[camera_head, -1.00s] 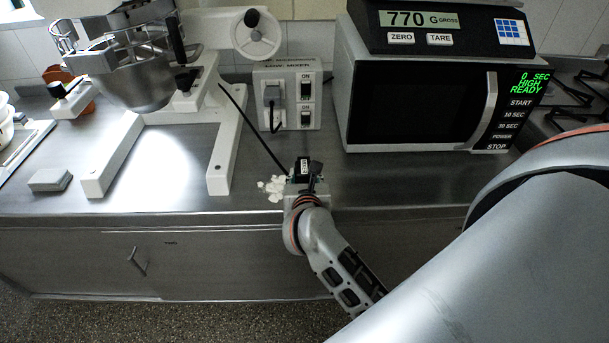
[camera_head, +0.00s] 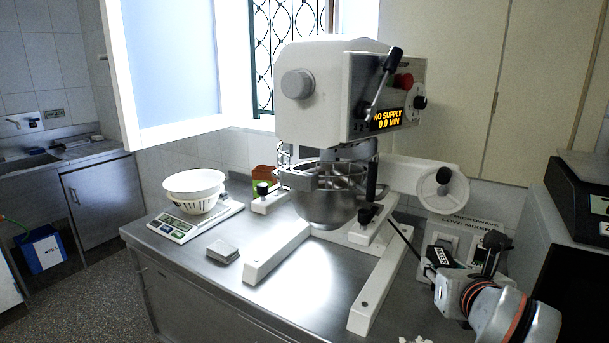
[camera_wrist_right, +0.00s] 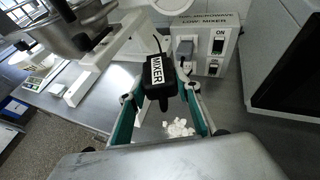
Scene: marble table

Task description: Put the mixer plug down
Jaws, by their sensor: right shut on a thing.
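The black mixer plug, with a white MIXER label, is between the teal fingers of my right gripper (camera_wrist_right: 160,95) in the right wrist view (camera_wrist_right: 157,82). The fingers are shut on it. In the head view my right gripper (camera_head: 462,272) is at the lower right, in front of the socket box (camera_head: 434,236), with the plug's label (camera_head: 439,256) showing. The plug is apart from the box, above the steel counter (camera_wrist_right: 225,115); its exact height is unclear. A dark cord (camera_head: 402,233) runs from the plug toward the stand mixer (camera_head: 315,95). My left gripper is not in view.
White crumbs (camera_wrist_right: 178,128) lie on the counter below the gripper. A grey plug (camera_wrist_right: 184,52) sits at the box beside its switches. The mixer's white legs (camera_head: 380,285), a grey block (camera_head: 222,251) and a scale with a white bowl (camera_head: 195,188) stand to the left. The mixer display reads NO SUPPLY.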

